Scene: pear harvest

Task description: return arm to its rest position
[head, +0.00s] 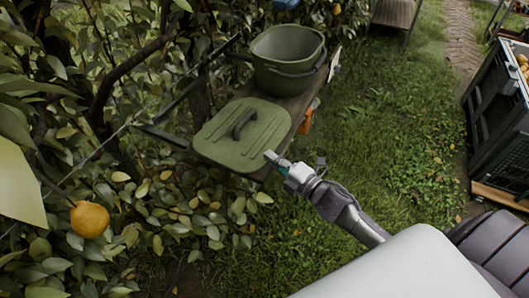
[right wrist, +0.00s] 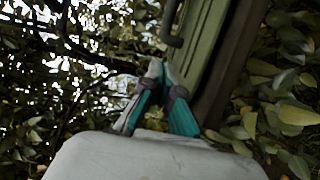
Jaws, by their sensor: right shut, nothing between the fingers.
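My right gripper (head: 273,158) is shut and empty in the head view. It is at the near right edge of a flat green lid (head: 225,150) with a dark handle, which lies on a narrow wooden board. I cannot tell whether the gripper touches the lid. In the right wrist view my right gripper's fingers (right wrist: 166,82) are together, with the green lid (right wrist: 200,45) and the board's edge beyond them. My left gripper is not in view.
An open green bucket (head: 288,75) stands on the board behind the lid. Leafy branches with a yellow-orange pear (head: 89,219) fill the left side. A dark crate (head: 505,115) with fruit stands at the right. Grass between board and crate is open.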

